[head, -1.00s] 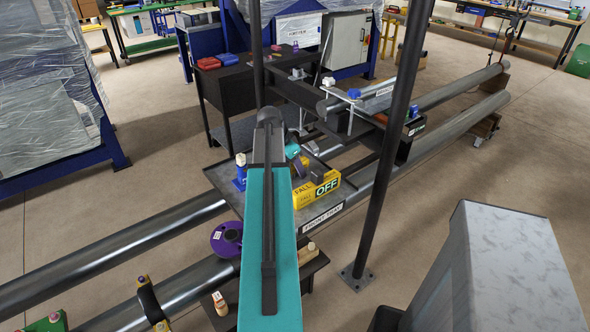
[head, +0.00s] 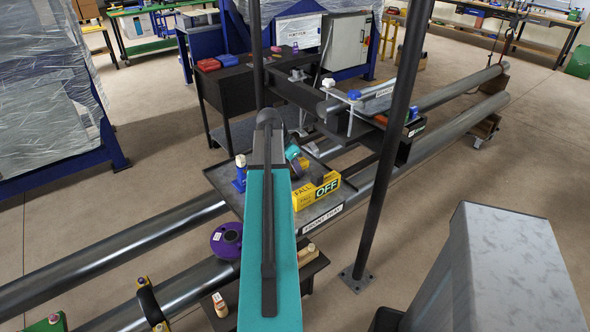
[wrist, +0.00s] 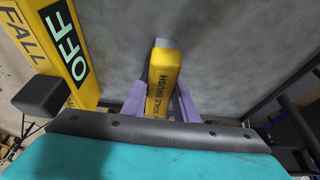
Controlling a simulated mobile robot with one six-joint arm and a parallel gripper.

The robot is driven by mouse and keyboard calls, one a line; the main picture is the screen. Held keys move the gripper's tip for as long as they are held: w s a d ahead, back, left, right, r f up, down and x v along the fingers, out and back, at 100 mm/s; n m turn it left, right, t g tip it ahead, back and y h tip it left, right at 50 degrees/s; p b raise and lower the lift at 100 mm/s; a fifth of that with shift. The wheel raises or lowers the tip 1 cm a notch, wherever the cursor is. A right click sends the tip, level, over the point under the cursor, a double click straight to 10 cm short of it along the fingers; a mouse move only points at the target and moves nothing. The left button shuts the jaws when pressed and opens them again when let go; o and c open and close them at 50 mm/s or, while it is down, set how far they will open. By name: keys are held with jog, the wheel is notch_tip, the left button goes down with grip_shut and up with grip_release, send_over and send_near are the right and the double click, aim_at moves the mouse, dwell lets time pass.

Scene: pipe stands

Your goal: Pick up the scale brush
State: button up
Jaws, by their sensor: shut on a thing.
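The scale brush (wrist: 162,80) is a yellow block with dark lettering and a grey end, in the middle of the wrist view. My gripper (wrist: 162,100) has its lavender fingers on both sides of the brush and is shut on it. The grey tray surface shows behind the brush; I cannot tell whether the brush touches it. In the head view my teal arm reaches over the front tray (head: 322,219) and hides the brush and fingers.
A yellow "FALL OFF" box (head: 318,190) lies on the tray close to my gripper; it also shows at left in the wrist view (wrist: 60,40). A blue valve-like part (head: 240,172) stands at the tray's left. A dark upright post (head: 385,170) rises at right.

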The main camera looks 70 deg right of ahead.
jog(key=shift+r+b, duration=0.9)
jog(key=shift+r, duration=4.35)
jog(key=o, duration=0.6)
jog(key=shift+c, duration=0.2)
jog(key=c, duration=0.4)
jog(key=shift+c, duration=0.2)
jog(key=shift+f, duration=0.15)
jog(key=shift+f+b, duration=2.05)
jog(key=shift+f, duration=2.8)
jog(key=o, duration=1)
